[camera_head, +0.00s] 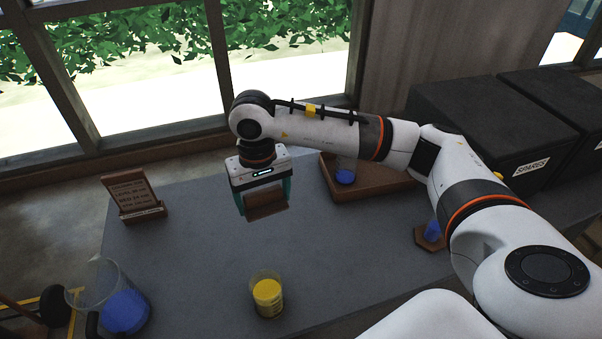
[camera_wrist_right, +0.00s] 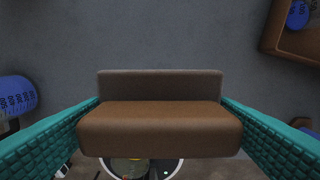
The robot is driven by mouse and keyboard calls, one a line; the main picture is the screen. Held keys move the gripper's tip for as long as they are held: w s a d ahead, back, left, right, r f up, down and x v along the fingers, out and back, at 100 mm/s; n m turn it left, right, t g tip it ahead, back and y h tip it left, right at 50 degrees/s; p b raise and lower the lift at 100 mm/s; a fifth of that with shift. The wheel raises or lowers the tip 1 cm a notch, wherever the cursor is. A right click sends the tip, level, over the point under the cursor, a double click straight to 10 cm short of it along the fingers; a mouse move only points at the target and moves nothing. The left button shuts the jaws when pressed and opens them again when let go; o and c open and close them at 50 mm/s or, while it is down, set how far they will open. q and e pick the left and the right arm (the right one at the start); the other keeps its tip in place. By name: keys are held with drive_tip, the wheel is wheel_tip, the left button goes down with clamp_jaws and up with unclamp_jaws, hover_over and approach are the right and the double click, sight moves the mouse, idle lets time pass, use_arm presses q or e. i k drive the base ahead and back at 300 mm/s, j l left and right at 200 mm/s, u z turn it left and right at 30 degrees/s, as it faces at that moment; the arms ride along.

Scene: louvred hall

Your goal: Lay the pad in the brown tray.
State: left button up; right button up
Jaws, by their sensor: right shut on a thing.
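My right gripper (camera_head: 264,203) is shut on the pad (camera_head: 267,201), a brown block with a darker grey-brown back part. In the right wrist view the pad (camera_wrist_right: 160,128) spans between the teal fingers. The gripper points down and holds the pad above the grey table, apart from the tray. The brown tray (camera_head: 385,186) lies to the right of the gripper, partly hidden behind my right arm. A clear vessel with blue contents (camera_head: 345,175) stands in its left part. The tray also shows at the upper right of the wrist view (camera_wrist_right: 283,42). My left gripper is not in view.
A yellow-filled beaker (camera_head: 267,296) stands at the table's front. A large blue-filled beaker (camera_head: 125,308) is at the lower left. A small sign (camera_head: 134,197) stands at the left. A blue flask (camera_head: 432,230) sits on a wooden coaster. Black boxes (camera_head: 490,130) are at the right.

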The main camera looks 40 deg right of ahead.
sight(391, 169)
drive_tip(key=l+u, duration=0.1)
drive_tip(key=l, duration=0.3)
drive_tip(key=k+l+u, duration=0.1)
drive_tip(key=l, duration=0.3)
drive_tip(key=k+l+u, duration=0.1)
drive_tip(key=l, duration=0.3)
drive_tip(key=k+l+u, duration=0.1)
drive_tip(key=l, duration=0.3)
